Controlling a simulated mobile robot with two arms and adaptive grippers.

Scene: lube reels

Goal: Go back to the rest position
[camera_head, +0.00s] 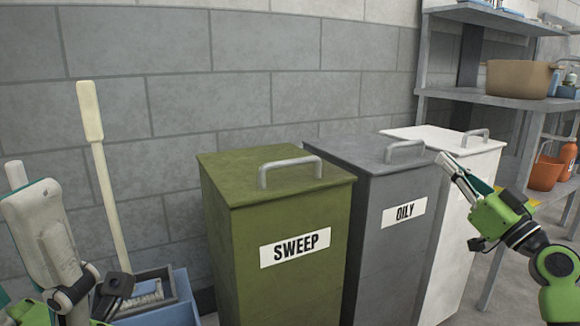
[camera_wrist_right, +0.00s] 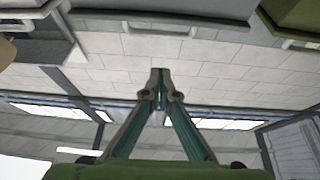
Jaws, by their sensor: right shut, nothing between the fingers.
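My right gripper (camera_head: 444,162) is shut and empty. It is raised in front of the white bin at the right, its fingertips pointing up and left toward the grey bin's lid. In the right wrist view its fingertips (camera_wrist_right: 160,76) meet at the middle, with nothing between them. My left gripper (camera_head: 32,190) is at the far left edge, seen close, with pale and teal fingers. I cannot tell whether it is open or shut.
A green SWEEP bin (camera_head: 225,230), a grey OILY bin (camera_head: 380,255) and a white bin (camera_head: 455,225) stand by the wall, lids down. A long pale handle (camera_head: 110,190) rises beside a blue container (camera_head: 175,305). Shelves (camera_head: 470,100) hold a tan pot (camera_head: 518,79); orange buckets (camera_head: 545,173) stand right.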

